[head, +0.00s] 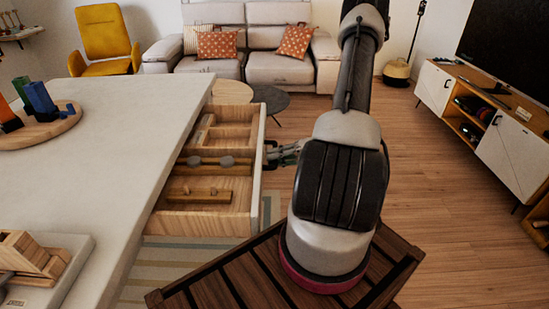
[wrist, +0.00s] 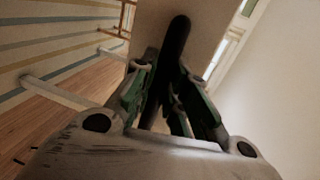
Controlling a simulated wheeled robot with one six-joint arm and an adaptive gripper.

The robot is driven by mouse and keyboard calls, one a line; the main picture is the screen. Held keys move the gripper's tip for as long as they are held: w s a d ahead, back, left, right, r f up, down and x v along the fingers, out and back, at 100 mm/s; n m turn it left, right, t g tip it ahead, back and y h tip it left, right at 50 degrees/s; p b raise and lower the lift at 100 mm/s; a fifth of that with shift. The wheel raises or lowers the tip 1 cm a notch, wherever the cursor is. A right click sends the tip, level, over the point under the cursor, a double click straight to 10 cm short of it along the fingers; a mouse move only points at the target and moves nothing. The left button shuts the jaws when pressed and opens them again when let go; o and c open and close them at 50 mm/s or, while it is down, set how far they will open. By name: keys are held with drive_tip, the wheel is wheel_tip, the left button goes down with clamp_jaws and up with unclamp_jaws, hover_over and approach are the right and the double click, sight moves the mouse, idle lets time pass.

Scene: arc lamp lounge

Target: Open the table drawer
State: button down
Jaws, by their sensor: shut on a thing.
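The table drawer (head: 256,190) stands well out from the right side of the white-topped table (head: 120,150). Its light wood interior shows, with a wooden block (head: 197,192) and rounded grey pieces (head: 226,161) inside. My gripper (head: 276,153) is at the drawer's outer front face, shut on the dark drawer handle (wrist: 178,48). In the wrist view, the fingers lie on both sides of the handle bar, against the pale drawer front (wrist: 210,30). In the head view my gripper is small and partly hidden by my arm.
A wooden board (head: 40,122) with coloured pieces and a grey tray (head: 75,250) with wooden blocks are on the tabletop. A sofa (head: 280,68) and low dark round table (head: 270,98) stand behind. A TV cabinet (head: 500,140) is at right. Wood floor between is clear.

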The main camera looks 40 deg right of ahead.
drive_tip(key=c, duration=1.4)
unclamp_jaws()
drive_tip(key=v, duration=1.2)
